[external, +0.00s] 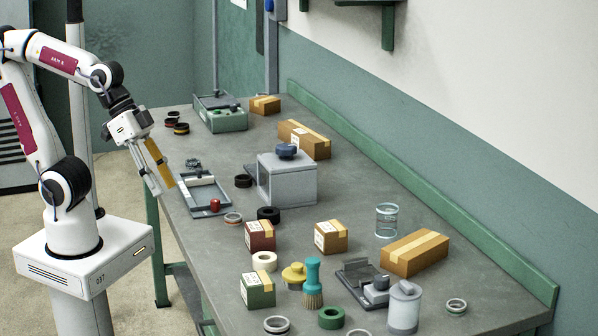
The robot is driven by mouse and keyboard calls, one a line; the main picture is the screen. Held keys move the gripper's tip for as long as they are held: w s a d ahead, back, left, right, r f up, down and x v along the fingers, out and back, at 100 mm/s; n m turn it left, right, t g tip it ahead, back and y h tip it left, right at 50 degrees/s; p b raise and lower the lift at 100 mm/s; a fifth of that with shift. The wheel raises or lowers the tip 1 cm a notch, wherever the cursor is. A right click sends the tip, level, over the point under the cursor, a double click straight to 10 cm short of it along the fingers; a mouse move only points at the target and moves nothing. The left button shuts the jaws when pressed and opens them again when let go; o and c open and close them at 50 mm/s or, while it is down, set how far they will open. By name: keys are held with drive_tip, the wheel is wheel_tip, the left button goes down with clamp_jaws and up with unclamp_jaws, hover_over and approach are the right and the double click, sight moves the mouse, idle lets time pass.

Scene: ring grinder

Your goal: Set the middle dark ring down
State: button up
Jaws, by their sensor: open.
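Two dark rings lie flat on the grey bench: one (243,181) left of the grey open-fronted box, and one (268,214) in front of it. Two more dark rings, one with red (172,117) and one with yellow (181,128), lie at the bench's far left. I cannot tell which of these is the middle one. My gripper (162,188) is open and points down near the bench's left edge, left of the grey tray with a red knob (205,196). I see no ring between its fingers. It is apart from all the dark rings.
The grey box (288,182) carries a dark blue knob. A green machine (221,117) stands at the far end. Cartons, a brush (312,280), a glass jar (386,221) and several pale rings crowd the near half. Bare bench (370,180) shows right of the box.

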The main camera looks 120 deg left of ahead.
drive_tip(key=w+a+f+n+t+y, duration=0.15)
drive_tip(key=w+a+n, duration=0.25)
drive_tip(key=w+a, duration=0.45)
drive_tip(key=n+g+y, duration=0.7)
drive_tip(key=n+y, duration=0.1)
drive_tip(key=n, duration=0.3)
hover_over(240, 187)
drive_tip(key=s+d, duration=0.1)
drive_tip(key=d, duration=0.4)
drive_tip(key=f, duration=1.3)
drive_tip(key=shift+a+f, duration=0.2)
drive_tip(key=shift+f, duration=0.1)
drive_tip(key=shift+x, duration=1.2)
drive_tip(key=shift+a, duration=0.15)
drive_tip(key=shift+x, duration=2.5)
